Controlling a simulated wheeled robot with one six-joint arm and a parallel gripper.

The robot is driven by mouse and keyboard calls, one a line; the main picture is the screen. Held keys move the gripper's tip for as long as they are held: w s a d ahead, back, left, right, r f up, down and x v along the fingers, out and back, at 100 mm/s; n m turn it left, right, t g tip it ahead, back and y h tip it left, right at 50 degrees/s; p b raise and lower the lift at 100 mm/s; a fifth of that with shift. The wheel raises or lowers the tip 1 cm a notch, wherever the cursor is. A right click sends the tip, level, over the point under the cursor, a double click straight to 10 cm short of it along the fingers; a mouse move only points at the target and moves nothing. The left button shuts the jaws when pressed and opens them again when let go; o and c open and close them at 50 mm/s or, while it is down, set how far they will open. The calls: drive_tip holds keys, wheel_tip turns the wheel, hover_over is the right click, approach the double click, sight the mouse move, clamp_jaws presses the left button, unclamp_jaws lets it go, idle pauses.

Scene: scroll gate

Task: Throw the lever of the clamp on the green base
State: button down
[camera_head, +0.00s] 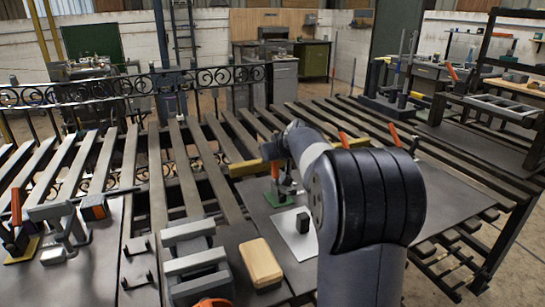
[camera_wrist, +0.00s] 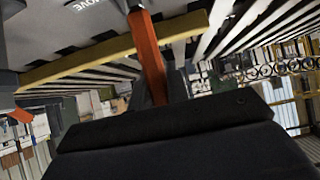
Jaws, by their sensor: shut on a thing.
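The green base (camera_head: 278,197) lies on the bench plate in the middle of the head view, with its clamp standing on it, partly covered by my arm. The clamp's orange lever (camera_wrist: 148,55) stands large in the wrist view, tilted, with its lower end running down behind my gripper's dark body. A small orange part of it also shows in the head view (camera_head: 275,170). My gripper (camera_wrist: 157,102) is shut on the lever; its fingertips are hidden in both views.
A yellow bar (camera_head: 245,167) runs beside the clamp. A white sheet with a small black block (camera_head: 303,223) lies in front. A wooden-topped block (camera_head: 262,262) and grey vises stand left of it. Another clamp on a yellow base (camera_head: 22,250) is far left. More orange handles (camera_head: 343,140) rise behind my arm.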

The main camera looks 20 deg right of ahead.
drive_tip(key=c, duration=1.4)
unclamp_jaws()
drive_tip(key=shift+o, duration=0.2)
drive_tip(key=v, duration=1.1)
drive_tip(key=shift+c, duration=0.5)
